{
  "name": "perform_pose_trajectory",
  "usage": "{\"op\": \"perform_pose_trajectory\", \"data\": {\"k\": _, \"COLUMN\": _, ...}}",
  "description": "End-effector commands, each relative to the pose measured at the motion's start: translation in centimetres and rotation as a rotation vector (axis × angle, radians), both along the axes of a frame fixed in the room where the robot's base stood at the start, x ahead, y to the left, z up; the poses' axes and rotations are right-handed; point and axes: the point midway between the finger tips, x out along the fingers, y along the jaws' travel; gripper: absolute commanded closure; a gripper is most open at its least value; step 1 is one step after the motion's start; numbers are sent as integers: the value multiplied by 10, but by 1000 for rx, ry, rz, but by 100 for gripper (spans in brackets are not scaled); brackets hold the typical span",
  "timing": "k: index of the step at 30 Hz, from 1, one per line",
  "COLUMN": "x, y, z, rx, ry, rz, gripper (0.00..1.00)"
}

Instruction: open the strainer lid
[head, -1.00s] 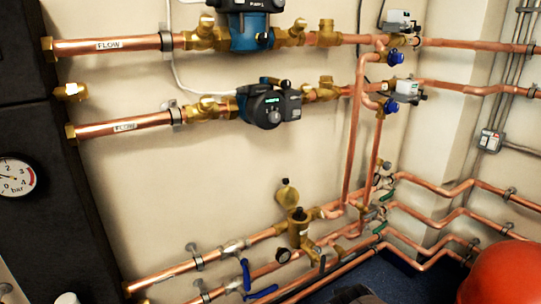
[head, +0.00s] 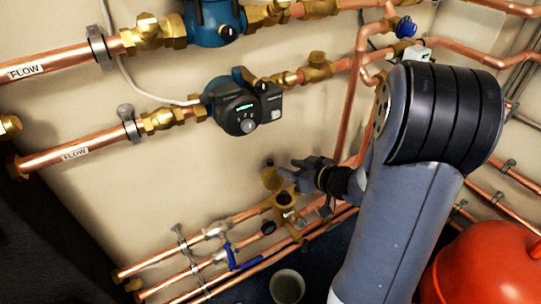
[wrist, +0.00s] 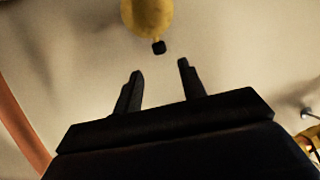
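The brass strainer body (head: 285,203) stands on the lower pipe run in the head view, with a dark round top. A round brass disc (head: 271,175) is just behind and above it; I cannot tell for sure whether this is the lid. My gripper (head: 287,172) is beside the disc and above the body.
Copper pipes (head: 190,268) run below, with a blue lever handle (head: 235,262). A black and blue pump (head: 243,103) is above left. A grey cup-like container (head: 287,287) is in front and a red vessel (head: 485,268) at right.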

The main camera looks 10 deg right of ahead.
Motion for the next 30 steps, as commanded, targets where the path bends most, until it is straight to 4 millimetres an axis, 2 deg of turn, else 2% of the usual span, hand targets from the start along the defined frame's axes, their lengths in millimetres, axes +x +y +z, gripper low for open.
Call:
{"op": "perform_pose_trajectory", "data": {"k": 9, "x": 48, "y": 29, "z": -27, "rx": -2, "ry": 0, "rz": 3, "gripper": 61}}
{"op": "perform_pose_trajectory", "data": {"k": 15, "x": 68, "y": 40, "z": -35, "rx": -2, "ry": 0, "rz": -1, "gripper": 61}}
{"op": "perform_pose_trajectory", "data": {"k": 27, "x": 75, "y": 44, "z": -36, "rx": -3, "ry": 0, "rz": -3, "gripper": 61}}
{"op": "perform_pose_trajectory", "data": {"k": 30, "x": 75, "y": 44, "z": -36, "rx": -3, "ry": 0, "rz": -3, "gripper": 69}}
